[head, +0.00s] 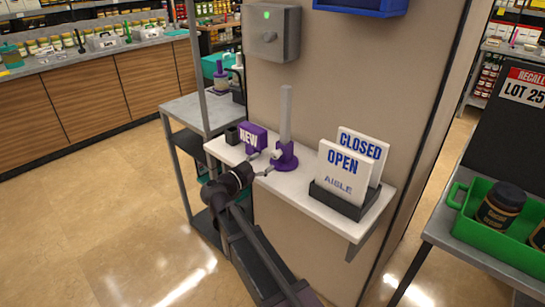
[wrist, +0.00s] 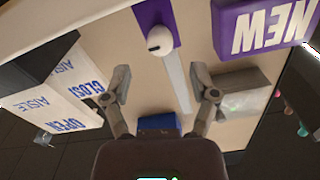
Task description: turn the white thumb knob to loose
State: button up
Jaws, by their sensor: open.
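The white thumb knob (wrist: 159,40) sits on a purple base (wrist: 153,15) in the upper middle of the wrist view. In the head view the purple base (head: 286,159) stands on a white wall shelf (head: 318,188), with a grey upright post (head: 285,115) rising from it; the knob is very small there, at the base's front. My gripper (head: 262,163) is just in front of the base. In the wrist view my gripper (wrist: 166,90) is open and empty, its fingers spread to either side below the knob. The knob is apart from both fingers.
A purple NEW sign (head: 253,137) stands left of the base, and OPEN (head: 344,172) and CLOSED (head: 363,150) signs stand right in a dark holder. A grey box (head: 271,32) with a green light is on the wall above. The shelf front is mostly clear.

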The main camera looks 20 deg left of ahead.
aim_at(273, 156)
jog(key=shift+x, duration=2.5)
grip_shut()
